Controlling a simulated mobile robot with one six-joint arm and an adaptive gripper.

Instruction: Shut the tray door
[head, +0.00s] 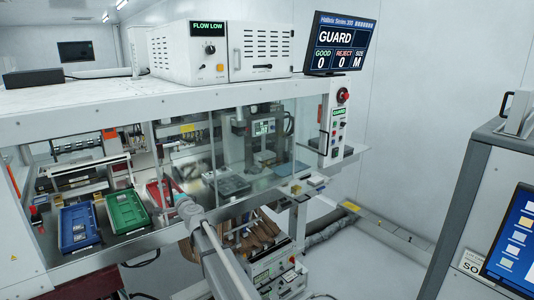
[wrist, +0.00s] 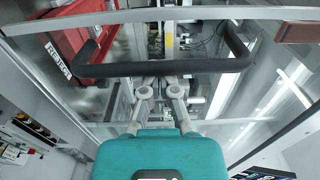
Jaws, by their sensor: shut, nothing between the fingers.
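In the wrist view a black bar handle (wrist: 150,68) with bent ends crosses the picture, in front of clear panes with pale frame strips. It appears to be the tray door's handle. My gripper (wrist: 160,83) is shut and empty, with its fingertips close to the middle of the bar. I cannot tell whether they touch it. In the head view my arm reaches to the front of the machine, and my fingers cannot be made out. The tray door's clear pane is hard to pick out there, and how far it stands open is unclear.
Behind the front frame lie a blue tray (head: 79,228), a green tray (head: 127,211) and a red tray (head: 160,193). A control panel (head: 334,125) stands right of the glass. A grey cabinet (head: 475,190) stands at the right. Floor between them looks clear.

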